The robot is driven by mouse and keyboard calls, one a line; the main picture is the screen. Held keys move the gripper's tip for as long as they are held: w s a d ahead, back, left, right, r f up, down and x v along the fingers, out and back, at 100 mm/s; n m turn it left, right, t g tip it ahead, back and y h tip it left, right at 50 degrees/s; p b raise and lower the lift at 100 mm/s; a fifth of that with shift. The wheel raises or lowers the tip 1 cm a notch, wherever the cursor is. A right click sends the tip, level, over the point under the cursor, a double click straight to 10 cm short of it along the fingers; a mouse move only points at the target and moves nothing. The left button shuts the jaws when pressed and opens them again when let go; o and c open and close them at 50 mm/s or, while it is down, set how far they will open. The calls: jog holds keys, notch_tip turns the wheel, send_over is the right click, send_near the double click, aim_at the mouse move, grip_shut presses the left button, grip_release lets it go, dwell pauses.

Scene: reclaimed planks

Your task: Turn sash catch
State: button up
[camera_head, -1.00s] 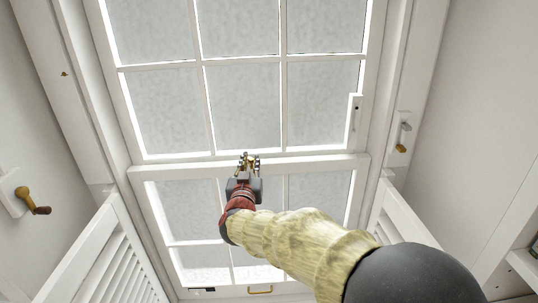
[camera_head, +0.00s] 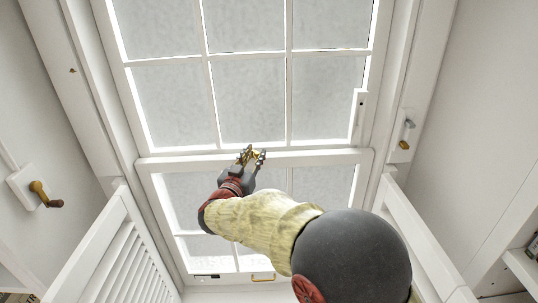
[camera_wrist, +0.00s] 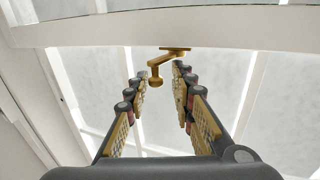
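The brass sash catch (camera_wrist: 155,66) has its base on the underside of the white meeting rail in the wrist view. Its cranked lever hangs down to a round knob. My gripper (camera_wrist: 159,77) is open, its two ridged fingers pointing toward the catch, with the knob appearing between the fingertips. I see no clear contact, and cannot tell the depth gap. In the head view my gripper (camera_head: 252,156) is at the meeting rail (camera_head: 320,157), tilted up to the right. It mostly hides the catch there.
A brass crank handle (camera_head: 43,194) is on the left wall. A small lever fitting (camera_head: 406,134) is on the right. Louvred shutters (camera_head: 110,245) stand at both lower sides. A brass pull (camera_head: 262,277) is on the lower sash.

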jog(key=shift+a+f, duration=0.1)
jog(key=shift+a, duration=0.2)
jog(key=v, duration=1.2)
jog(key=shift+s+d, duration=0.15)
jog(key=shift+s, duration=0.1)
